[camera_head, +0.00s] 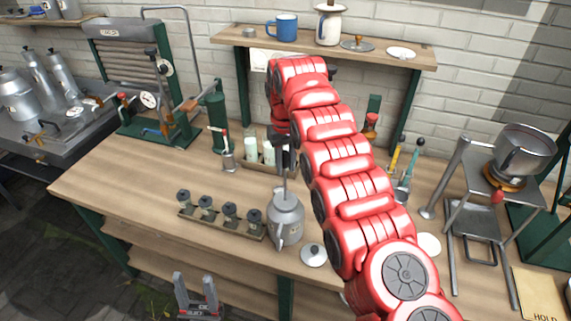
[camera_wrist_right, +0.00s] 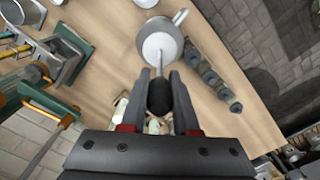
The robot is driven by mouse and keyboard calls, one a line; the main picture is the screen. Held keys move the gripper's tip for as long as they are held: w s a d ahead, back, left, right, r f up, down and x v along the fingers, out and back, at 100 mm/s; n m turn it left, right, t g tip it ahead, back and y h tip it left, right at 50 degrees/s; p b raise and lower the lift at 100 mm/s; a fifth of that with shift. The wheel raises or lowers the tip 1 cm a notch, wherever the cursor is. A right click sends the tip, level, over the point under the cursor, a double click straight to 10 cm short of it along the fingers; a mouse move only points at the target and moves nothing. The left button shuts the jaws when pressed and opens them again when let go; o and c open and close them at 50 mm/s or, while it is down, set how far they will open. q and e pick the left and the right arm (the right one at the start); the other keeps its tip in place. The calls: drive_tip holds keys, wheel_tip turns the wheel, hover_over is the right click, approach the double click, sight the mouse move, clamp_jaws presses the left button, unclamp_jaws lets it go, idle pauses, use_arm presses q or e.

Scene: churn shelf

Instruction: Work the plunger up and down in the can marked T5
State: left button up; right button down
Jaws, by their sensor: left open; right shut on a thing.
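A grey metal can (camera_head: 286,222) stands upright near the front edge of the wooden bench; I cannot read a mark on it. It also shows in the wrist view (camera_wrist_right: 165,42). The plunger's thin rod (camera_head: 284,186) rises from the can's mouth. My right gripper (camera_head: 284,150) is above the can, shut on the plunger's dark knob (camera_wrist_right: 160,97). How deep the plunger sits inside is hidden. My left gripper (camera_head: 197,292) is open and empty, low in front of the bench, apart from the can.
A lid with a dark knob (camera_head: 313,255) lies right of the can. A tray of several small dark-topped jars (camera_head: 217,219) is to its left. A green-legged shelf (camera_head: 330,44) stands behind.

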sight(285, 183)
drive_tip(key=shift+f, duration=0.15)
wheel_tip(285, 183, down, 7)
drive_tip(key=b, duration=0.7)
wheel_tip(285, 183, up, 18)
drive_tip(key=p, duration=1.8)
drive_tip(key=shift+r, duration=0.2)
drive_tip(key=shift+f, duration=0.1)
drive_tip(key=shift+d, duration=0.1)
idle(0.5)
